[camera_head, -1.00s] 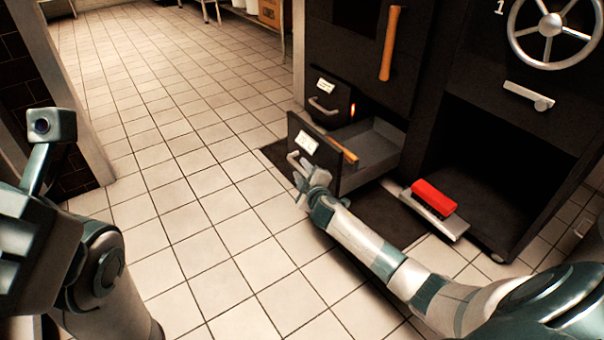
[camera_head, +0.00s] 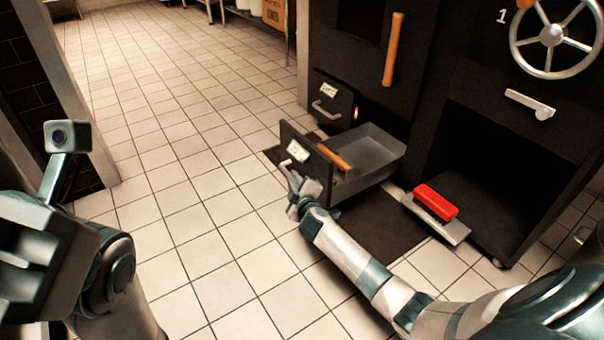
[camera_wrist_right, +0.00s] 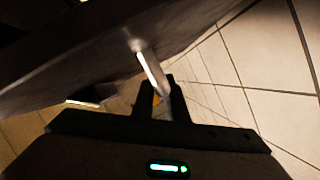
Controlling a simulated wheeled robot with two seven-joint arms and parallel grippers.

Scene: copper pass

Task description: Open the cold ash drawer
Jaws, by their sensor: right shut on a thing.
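The lower drawer (camera_head: 375,152) of the dark oven front is pulled well out, and its grey inside shows. Its front carries a white label (camera_head: 298,151) and a bar handle (camera_head: 288,168). A stick with an orange-brown handle (camera_head: 334,157) lies across it near the front. My right gripper (camera_head: 296,178) is shut on the drawer's handle. In the right wrist view the pale handle bar (camera_wrist_right: 150,68) runs down between the dark fingers. The upper drawer (camera_head: 333,101) is shut, with a small glow beside it. My left arm is at the left; its gripper fingers do not show clearly.
A red-topped brush or block (camera_head: 436,203) lies on a plate at the oven's open lower bay. A dark mat (camera_head: 380,225) lies under the drawer. The tiled floor (camera_head: 190,180) to the left is clear. A handwheel (camera_head: 552,36) is at upper right.

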